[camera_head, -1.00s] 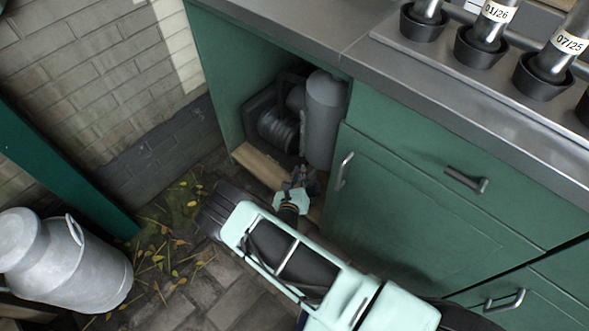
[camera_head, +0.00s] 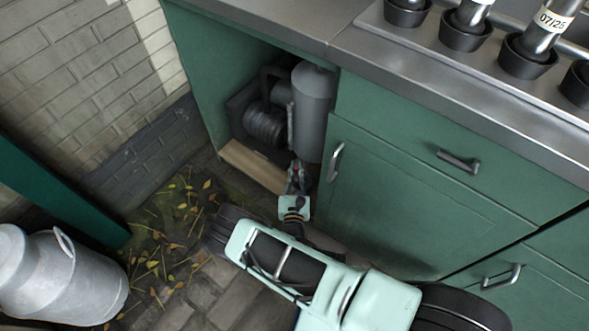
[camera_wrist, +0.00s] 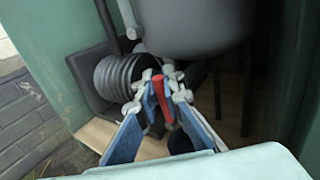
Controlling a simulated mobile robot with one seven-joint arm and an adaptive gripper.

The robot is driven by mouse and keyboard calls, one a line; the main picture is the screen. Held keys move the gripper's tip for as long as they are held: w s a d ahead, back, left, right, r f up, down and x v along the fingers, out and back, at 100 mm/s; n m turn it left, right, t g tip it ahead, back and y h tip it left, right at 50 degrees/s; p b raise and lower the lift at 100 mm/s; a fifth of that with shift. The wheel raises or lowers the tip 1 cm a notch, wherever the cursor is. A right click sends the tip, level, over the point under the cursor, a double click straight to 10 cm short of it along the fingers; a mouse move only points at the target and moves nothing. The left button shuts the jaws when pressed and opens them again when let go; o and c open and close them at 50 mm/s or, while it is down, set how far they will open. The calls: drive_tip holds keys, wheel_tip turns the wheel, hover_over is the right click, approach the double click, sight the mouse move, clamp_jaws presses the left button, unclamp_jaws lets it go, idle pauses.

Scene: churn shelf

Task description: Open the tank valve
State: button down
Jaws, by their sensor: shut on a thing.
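A grey tank (camera_head: 312,110) stands upright inside the open green cabinet, and its rounded lower end shows in the wrist view (camera_wrist: 195,25). A red valve handle (camera_wrist: 161,98) is below and in front of the tank. My gripper (camera_wrist: 164,88) is shut on the red handle, with its blue-padded fingers on either side of it. In the head view my gripper (camera_head: 298,180) reaches low into the cabinet opening, below the tank. The fingers partly hide the handle, and the valve body behind it is hard to make out.
A dark ribbed compressor unit (camera_head: 264,122) sits left of the tank. A wooden cabinet floor edge (camera_head: 250,166) lies below. A green closed door (camera_head: 420,205) is close on the right. A metal milk churn (camera_head: 65,280) stands at left on the leaf-strewn paving.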

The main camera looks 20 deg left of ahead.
drive_tip(key=shift+d, duration=0.15)
idle(0.4)
drive_tip(key=c, duration=2)
unclamp_jaws()
drive_tip(key=shift+c, duration=0.2)
